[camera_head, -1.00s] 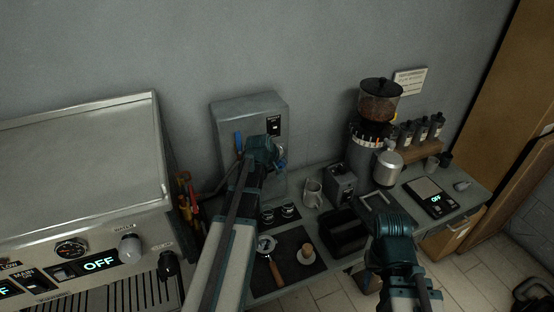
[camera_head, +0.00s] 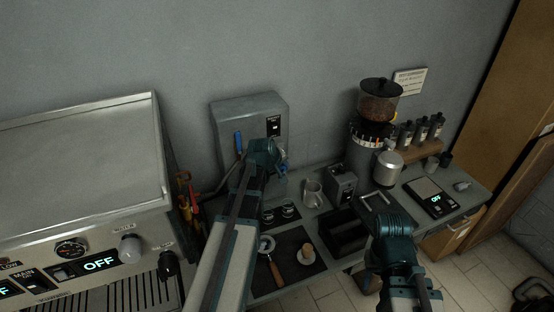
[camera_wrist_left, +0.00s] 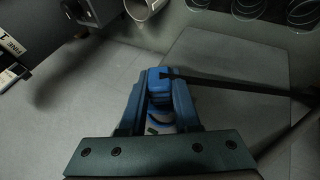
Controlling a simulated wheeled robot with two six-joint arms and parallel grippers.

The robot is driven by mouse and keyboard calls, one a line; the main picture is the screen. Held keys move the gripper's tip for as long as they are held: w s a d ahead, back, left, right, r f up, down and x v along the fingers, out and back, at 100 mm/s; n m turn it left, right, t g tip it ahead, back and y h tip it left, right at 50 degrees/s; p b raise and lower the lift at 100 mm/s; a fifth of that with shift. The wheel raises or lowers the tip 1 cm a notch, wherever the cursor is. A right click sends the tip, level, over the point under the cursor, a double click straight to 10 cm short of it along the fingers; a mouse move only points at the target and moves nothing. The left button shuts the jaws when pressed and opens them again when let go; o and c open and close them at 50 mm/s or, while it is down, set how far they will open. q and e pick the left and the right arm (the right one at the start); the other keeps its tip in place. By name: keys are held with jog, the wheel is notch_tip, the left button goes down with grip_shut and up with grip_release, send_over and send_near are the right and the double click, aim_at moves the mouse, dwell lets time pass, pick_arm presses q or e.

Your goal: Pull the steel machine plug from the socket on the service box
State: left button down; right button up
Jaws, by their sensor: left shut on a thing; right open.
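The grey service box (camera_head: 228,112) stands against the wall in the head view, with a blue handle (camera_head: 238,142) and a dark switch panel (camera_head: 273,125) on its front. My left gripper (camera_head: 279,157) is in front of the box's lower part. My right gripper (camera_head: 378,195) is open and empty above the counter's front.
The large steel espresso machine (camera_head: 80,165) fills the left. Right of the service box stand a steel pitcher (camera_head: 313,193), a small grey box (camera_head: 341,183) and a coffee grinder (camera_head: 365,140). A portafilter (camera_head: 268,255) and a tamper (camera_head: 307,252) lie on the dark mat below my left arm.

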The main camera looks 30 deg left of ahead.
pick_arm(q)
jog(key=shift+s+d, duration=0.85)
jog(key=shift+d, duration=0.05)
